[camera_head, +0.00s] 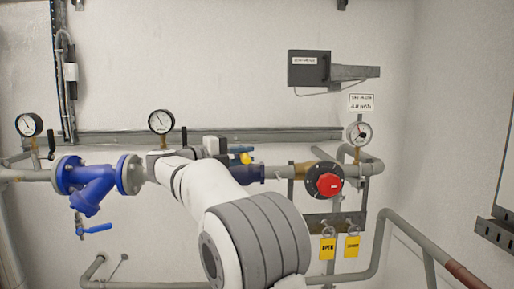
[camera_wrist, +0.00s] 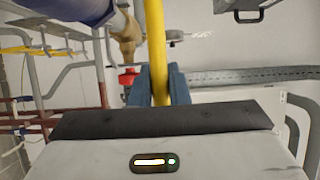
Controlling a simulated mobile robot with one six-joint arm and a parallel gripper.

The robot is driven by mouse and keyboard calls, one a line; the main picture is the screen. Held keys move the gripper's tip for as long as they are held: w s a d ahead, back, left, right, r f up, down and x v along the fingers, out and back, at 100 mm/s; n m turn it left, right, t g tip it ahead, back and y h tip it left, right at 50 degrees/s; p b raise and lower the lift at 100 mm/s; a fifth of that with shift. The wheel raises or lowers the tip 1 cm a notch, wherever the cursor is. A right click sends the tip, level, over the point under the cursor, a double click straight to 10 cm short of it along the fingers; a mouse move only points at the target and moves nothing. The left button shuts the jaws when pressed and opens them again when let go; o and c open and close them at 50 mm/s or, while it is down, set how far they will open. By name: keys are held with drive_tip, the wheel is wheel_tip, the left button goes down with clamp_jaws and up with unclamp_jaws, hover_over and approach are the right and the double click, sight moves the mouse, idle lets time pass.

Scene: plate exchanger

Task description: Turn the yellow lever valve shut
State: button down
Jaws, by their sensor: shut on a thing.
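The yellow lever (camera_wrist: 160,40) runs down the middle of the wrist view and passes between the two blue-grey fingers of my gripper (camera_wrist: 159,84). My gripper is shut on the lever. In the head view a short piece of the yellow lever (camera_head: 245,158) shows just beyond my gripper (camera_head: 236,152), above the dark blue valve body (camera_head: 250,175) on the pipe. My arm hides the left part of that valve and much of the pipe. The lever's exact angle to the pipe is hard to tell.
A blue strainer (camera_head: 92,184) with a blue-handled drain valve (camera_head: 95,229) sits left of my arm. Right are a red knob (camera_head: 329,184) and yellow tags (camera_head: 328,248). Gauges (camera_head: 161,122) stand above the pipe. A grey railing pipe (camera_head: 412,235) crosses the lower right.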

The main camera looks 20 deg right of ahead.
drive_tip(key=shift+w+a+f+m+g, duration=0.15)
drive_tip(key=shift+a+m+g, duration=0.3)
drive_tip(key=shift+g, duration=0.25)
drive_tip(key=shift+f, duration=0.1)
drive_tip(key=c, duration=1.4)
unclamp_jaws()
drive_tip(key=shift+a+p, duration=0.1)
drive_tip(key=shift+p, duration=0.2)
drive_tip(key=shift+r, duration=0.2)
drive_tip(key=shift+a, duration=0.1)
drive_tip(key=a, duration=0.2)
drive_tip(key=a+b, duration=0.1)
drive_tip(key=a, duration=0.2)
drive_tip(key=s+a, duration=0.1)
drive_tip(key=a, duration=0.1)
drive_tip(key=shift+a, duration=0.3)
drive_tip(key=shift+w, duration=0.1)
